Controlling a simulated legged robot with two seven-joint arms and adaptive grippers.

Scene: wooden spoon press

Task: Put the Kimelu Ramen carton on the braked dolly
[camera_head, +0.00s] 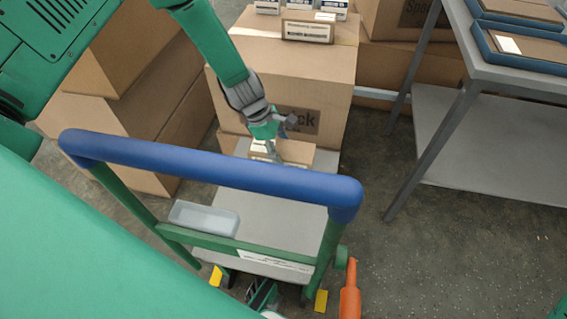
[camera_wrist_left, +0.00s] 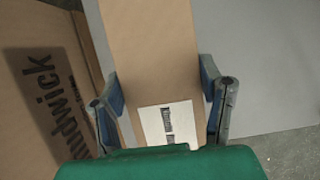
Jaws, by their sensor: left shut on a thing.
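My left gripper (camera_head: 272,150) reaches down over the far end of the dolly. It is shut on a brown carton (camera_head: 298,154) with a white label. In the left wrist view the carton (camera_wrist_left: 150,50) sits between both fingers (camera_wrist_left: 160,105); its label print is too small to read surely. The dolly has a grey deck (camera_head: 270,215), a green frame and a blue handle bar (camera_head: 210,170) in the foreground. The carton is over the deck's far end; I cannot tell whether it touches the deck. My right gripper is not in view.
A large printed carton (camera_head: 290,70) stands just behind the deck, with small labelled boxes (camera_head: 307,28) on top. A pale bin (camera_head: 204,218) sits at the deck's near left. Yellow pedals (camera_head: 321,300) show below. A grey table (camera_head: 510,60) with blue trays stands right.

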